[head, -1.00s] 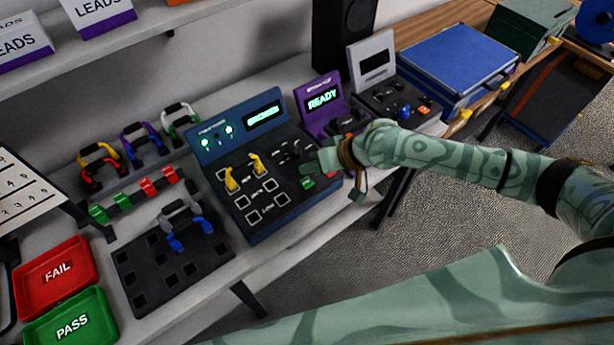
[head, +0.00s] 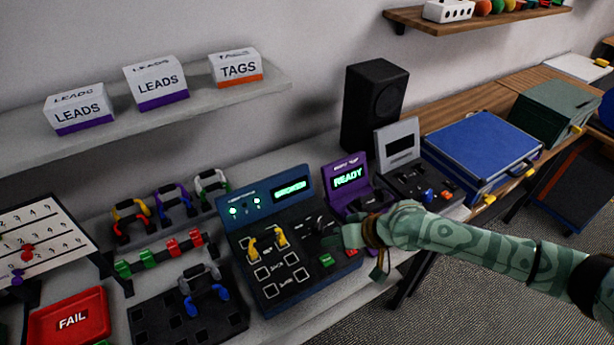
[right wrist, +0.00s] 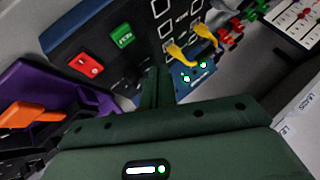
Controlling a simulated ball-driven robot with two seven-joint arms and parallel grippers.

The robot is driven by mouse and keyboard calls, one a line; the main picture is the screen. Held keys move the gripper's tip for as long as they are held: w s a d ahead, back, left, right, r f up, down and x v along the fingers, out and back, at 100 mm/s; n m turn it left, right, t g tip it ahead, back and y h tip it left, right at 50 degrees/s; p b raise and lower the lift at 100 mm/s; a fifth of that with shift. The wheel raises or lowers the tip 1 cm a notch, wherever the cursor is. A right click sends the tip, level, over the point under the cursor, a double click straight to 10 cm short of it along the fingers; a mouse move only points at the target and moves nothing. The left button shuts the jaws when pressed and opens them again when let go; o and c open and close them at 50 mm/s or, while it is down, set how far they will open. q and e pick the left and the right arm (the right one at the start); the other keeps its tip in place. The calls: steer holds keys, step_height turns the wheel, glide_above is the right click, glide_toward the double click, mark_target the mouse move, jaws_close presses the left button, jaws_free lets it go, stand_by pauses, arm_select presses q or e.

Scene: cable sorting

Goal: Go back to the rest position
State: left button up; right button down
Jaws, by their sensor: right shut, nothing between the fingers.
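My right gripper (head: 338,238) is over the right part of the dark blue tester (head: 262,228), near its green button (head: 326,260). In the right wrist view its fingers (right wrist: 157,88) are together with nothing between them. Two yellow plugs (head: 267,243) sit in the tester's sockets and also show in the right wrist view (right wrist: 190,44). The tester's screen is lit green, its text too blurred to read surely. My left gripper is not in view.
A purple READY device (head: 348,180) and a grey device (head: 397,142) stand right of the tester. A black board (head: 190,325) with a blue-ended cable, a red FAIL tray (head: 68,318) and coloured cables on a rack (head: 160,205) lie left. A shelf (head: 150,122) hangs above.

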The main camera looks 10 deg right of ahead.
steer(key=s+a+r+n+t, duration=0.1)
steer(key=s+a+n, duration=0.4)
steer(key=s+a, duration=0.2)
steer(key=s+d+r+h, duration=0.1)
steer(key=s+d+h, duration=0.3)
steer(key=d, duration=0.3)
steer(key=s+d+r+t+h, duration=0.1)
steer(key=s+d+h, duration=0.25)
steer(key=d, duration=0.45)
steer(key=s+d+r+h, duration=0.1)
steer(key=s+d+h, duration=0.35)
steer(key=d, duration=0.25)
steer(key=s+a+f+g+y+b, duration=0.1)
steer(key=s+a+f+g, duration=0.1)
steer(key=f, duration=1.2)
steer(key=s+a+f+g+y, duration=0.1)
steer(key=a+f+y, duration=0.1)
steer(key=f, duration=1.1)
steer(key=s+f+m+g+y, duration=0.1)
steer(key=s+f+m+g, duration=0.2)
steer(key=s+f, duration=1.4)
steer(key=s+b, duration=0.1)
steer(key=s, duration=0.2)
steer(key=shift+m, duration=0.3)
